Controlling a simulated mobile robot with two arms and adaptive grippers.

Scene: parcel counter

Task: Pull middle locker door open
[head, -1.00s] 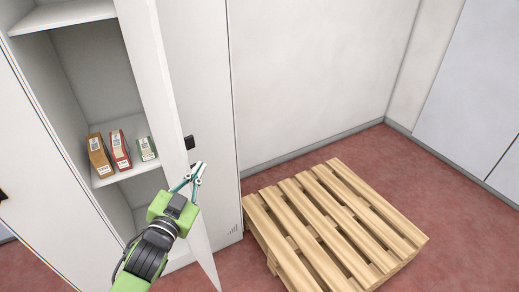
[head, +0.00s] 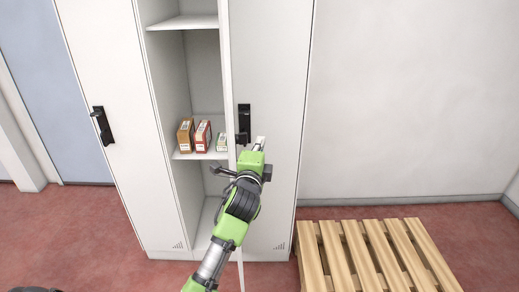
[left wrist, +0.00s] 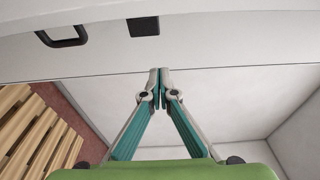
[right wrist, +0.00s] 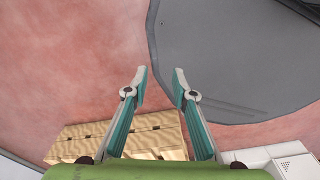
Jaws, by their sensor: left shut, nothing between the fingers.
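The middle locker (head: 205,75) stands open, with its inside and shelves in view. Its white door (head: 225,75) is swung out toward me and shows nearly edge-on in the head view. My left gripper (head: 261,141) is beside the door's right side, in front of the right locker. In the left wrist view its fingers (left wrist: 152,76) are shut with nothing between them, near a white panel with a black handle (left wrist: 65,32). I cannot tell whether the fingers touch the door. My right gripper (right wrist: 158,78) is open and empty, over the floor.
Brown, red and green boxes (head: 202,137) stand on the middle locker's shelf. The left locker (head: 105,60) and right locker (head: 270,70) are closed, each with a black handle. A wooden pallet (head: 375,250) lies on the red floor at the right.

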